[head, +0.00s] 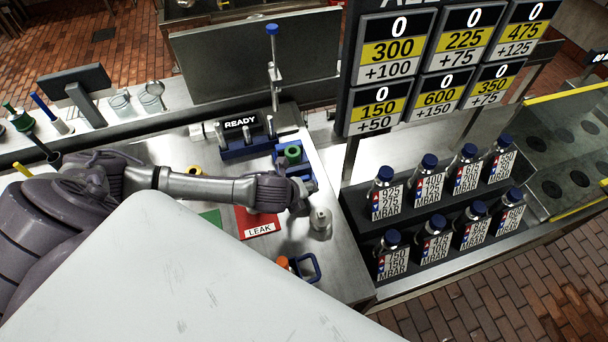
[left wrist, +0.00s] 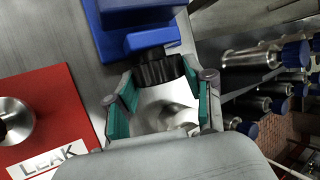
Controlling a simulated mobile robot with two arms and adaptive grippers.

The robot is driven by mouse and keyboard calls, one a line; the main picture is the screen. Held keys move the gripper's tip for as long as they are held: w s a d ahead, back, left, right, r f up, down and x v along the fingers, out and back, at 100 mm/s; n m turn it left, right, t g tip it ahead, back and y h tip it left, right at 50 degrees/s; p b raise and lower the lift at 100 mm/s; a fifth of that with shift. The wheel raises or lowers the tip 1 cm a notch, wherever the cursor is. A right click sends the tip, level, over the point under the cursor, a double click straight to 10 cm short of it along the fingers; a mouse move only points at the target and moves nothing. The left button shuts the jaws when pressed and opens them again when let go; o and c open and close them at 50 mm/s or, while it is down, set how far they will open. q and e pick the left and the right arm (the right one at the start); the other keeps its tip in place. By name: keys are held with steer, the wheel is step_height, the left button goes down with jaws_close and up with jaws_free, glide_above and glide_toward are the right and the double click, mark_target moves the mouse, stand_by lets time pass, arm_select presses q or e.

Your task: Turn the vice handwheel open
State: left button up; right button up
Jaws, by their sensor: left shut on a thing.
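The blue vice (head: 284,151) stands on the steel bench, with a green ringed part (head: 292,154) at its top. In the left wrist view, the blue body (left wrist: 150,38) is at the top, with a black ridged handwheel (left wrist: 160,67) on its near side. My left gripper (head: 304,196) reaches in from the left beside the vice. In the left wrist view its teal-padded fingers (left wrist: 162,80) are on both sides of the handwheel, shut on it. In the head view my gripper hides the handwheel. My right gripper is not in view.
A red LEAK mat (head: 258,226) lies below my forearm. A rack of blue-capped bottles (head: 375,225) is at the right. A blue-framed item (head: 305,268) lies near the front edge.

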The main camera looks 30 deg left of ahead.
arm_select(q)
steer(key=t+b, duration=0.1)
steer(key=t+h+b, duration=0.1)
steer(key=b, duration=0.1)
steer(key=shift+s+a+f+n, duration=0.15)
steer(key=shift+f+n, duration=0.15)
steer(key=shift+f, duration=0.05)
steer(key=shift+r+t+h+b, duration=0.2)
steer(key=shift+t+h+b, duration=0.2)
steer(key=shift+h+b, duration=0.15)
steer(key=shift+r, duration=0.1)
steer(key=o, duration=1.2)
steer(key=shift+c, duration=0.2)
steer(key=v, duration=1.2)
